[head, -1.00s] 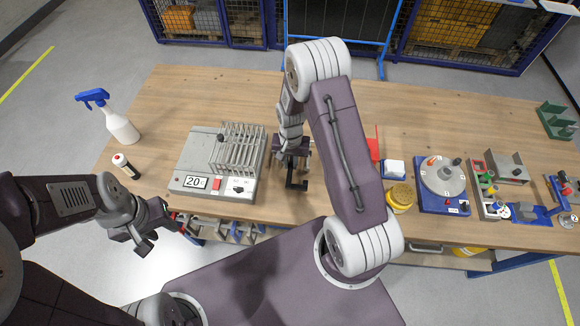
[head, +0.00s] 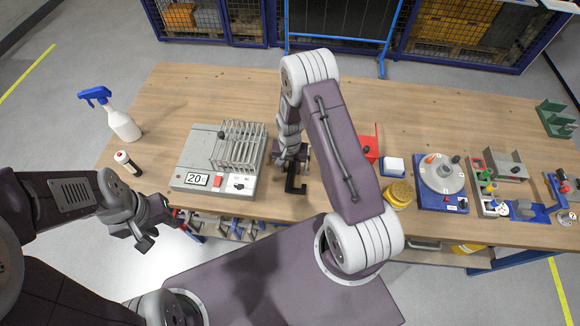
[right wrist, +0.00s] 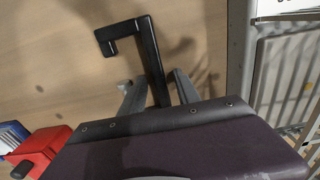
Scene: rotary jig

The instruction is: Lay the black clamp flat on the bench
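The black clamp (head: 296,186) lies on the wooden bench (head: 350,108), just right of the grey device with the wire rack. In the right wrist view the clamp (right wrist: 149,55) shows as a long bar with a short hooked end, and it looks flat on the wood. My right gripper (right wrist: 156,85) is open, with its two fingers apart on either side of the bar and small gaps showing. In the head view my right gripper (head: 293,160) is partly hidden by its own arm. My left gripper (head: 153,234) hangs empty off the front edge, fingers apart.
The grey device (head: 190,160) with a wire rack stands close left of the clamp. A red bin (head: 370,150), a white-topped box (head: 393,165) and a yellow tub (head: 399,194) stand to the right. A spray bottle (head: 123,126) and a small bottle (head: 127,163) stand far left.

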